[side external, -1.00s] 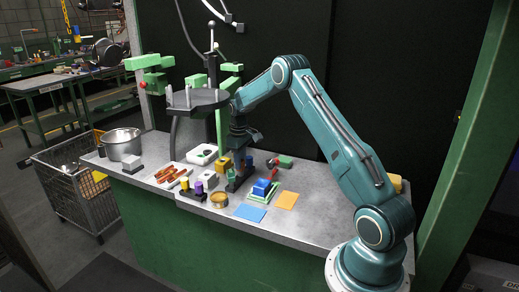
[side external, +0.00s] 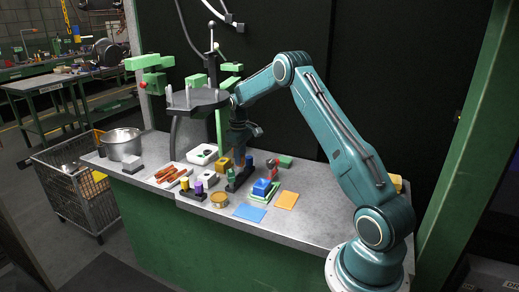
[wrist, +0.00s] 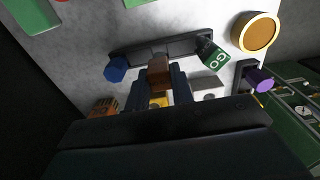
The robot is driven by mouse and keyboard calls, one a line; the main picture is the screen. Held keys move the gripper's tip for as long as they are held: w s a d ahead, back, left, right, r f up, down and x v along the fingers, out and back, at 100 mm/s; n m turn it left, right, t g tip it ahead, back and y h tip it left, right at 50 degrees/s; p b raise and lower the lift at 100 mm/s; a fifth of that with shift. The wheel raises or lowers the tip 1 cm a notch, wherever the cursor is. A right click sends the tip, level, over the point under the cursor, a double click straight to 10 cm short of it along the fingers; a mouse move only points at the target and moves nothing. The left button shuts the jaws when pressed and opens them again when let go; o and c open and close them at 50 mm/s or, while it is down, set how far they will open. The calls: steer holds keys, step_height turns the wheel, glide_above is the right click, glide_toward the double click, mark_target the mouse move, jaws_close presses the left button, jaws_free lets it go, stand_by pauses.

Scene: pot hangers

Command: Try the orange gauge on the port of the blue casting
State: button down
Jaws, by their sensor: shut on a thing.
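My gripper (side external: 239,156) is low over the black gauge rack (side external: 237,182) at the middle of the bench. In the wrist view, the two fingers (wrist: 164,85) are shut on the orange gauge (wrist: 160,72), which looks brownish there. It is over the middle of the rack (wrist: 133,50), between a blue gauge (wrist: 115,69) and a green gauge marked GO (wrist: 211,55). I cannot tell whether its lower end is clear of the rack. The blue casting (side external: 262,187) sits on a green-edged base, right of the rack; its port cannot be made out.
A yellow block (side external: 222,165) and white tray (side external: 202,154) stand left of the gripper. A second rack with yellow and purple pieces (side external: 198,187) and a round tin (side external: 219,200) are in front. A grey stand (side external: 190,104) rises close behind.

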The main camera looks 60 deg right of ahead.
mark_target(242, 157)
steer(key=shift+r, duration=0.25)
steer(key=shift+r, duration=0.4)
steer(key=shift+r, duration=0.65)
steer(key=shift+r, duration=0.4)
steer(key=shift+r, duration=0.15)
steer(key=shift+s, duration=0.1)
steer(key=shift+s+a+r, duration=0.2)
steer(key=shift+s+r, duration=0.1)
steer(key=shift+s, duration=0.15)
steer(key=s+a+r, duration=0.3)
steer(key=s+a, duration=0.1)
steer(key=s, duration=0.6)
steer(key=shift+a+r, duration=0.3)
steer(key=shift+r, duration=0.05)
